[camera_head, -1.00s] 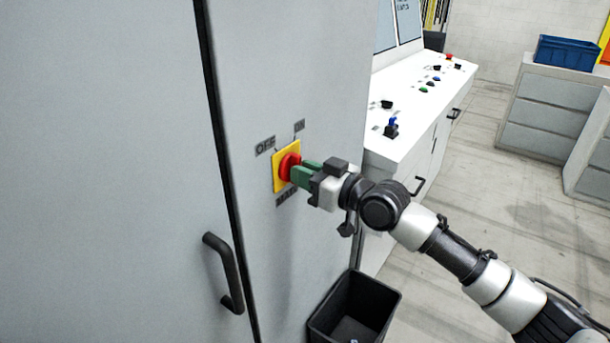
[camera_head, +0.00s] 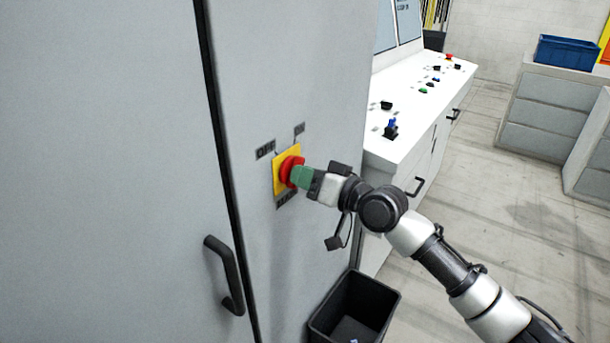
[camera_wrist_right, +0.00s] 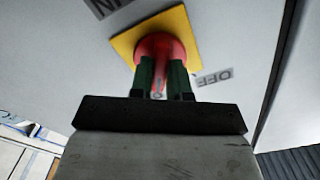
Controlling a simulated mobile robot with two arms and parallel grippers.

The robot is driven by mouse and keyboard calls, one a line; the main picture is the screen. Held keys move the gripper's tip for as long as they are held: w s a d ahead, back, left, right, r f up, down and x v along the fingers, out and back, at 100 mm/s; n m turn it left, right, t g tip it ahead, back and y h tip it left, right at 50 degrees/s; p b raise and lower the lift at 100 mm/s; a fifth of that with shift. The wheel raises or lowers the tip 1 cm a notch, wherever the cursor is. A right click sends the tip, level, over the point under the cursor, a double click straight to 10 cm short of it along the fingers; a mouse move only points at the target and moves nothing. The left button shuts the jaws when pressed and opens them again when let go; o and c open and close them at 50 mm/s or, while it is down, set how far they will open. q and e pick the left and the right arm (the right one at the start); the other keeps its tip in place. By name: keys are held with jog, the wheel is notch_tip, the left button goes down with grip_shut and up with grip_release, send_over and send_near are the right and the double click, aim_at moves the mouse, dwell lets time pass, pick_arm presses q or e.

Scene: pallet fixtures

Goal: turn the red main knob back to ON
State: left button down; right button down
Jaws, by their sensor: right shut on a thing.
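The red main knob (camera_head: 288,170) sits on a yellow square plate (camera_head: 280,184) on the grey cabinet door. An OFF label (camera_head: 265,150) is at the plate's upper left and an ON label (camera_head: 299,129) at its upper right; a third label is below. My right gripper (camera_head: 300,176) has its green fingers shut on the knob's grip. In the right wrist view the fingers (camera_wrist_right: 161,82) stand on both sides of the red grip (camera_wrist_right: 158,75), under the round red base. The knob's exact pointing is partly hidden by the fingers. My left gripper is out of view.
A black cabinet handle (camera_head: 225,275) is at lower left. A black open bin (camera_head: 355,310) stands below my right arm. A white control desk (camera_head: 412,140) with buttons is behind. A blue crate (camera_head: 567,52) sits on grey drawers at the right.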

jog(key=c, duration=1.1)
grip_release()
jog(key=shift+b+v, duration=1.85)
jog(key=shift+v, duration=3.6)
jog(key=shift+f, duration=0.15)
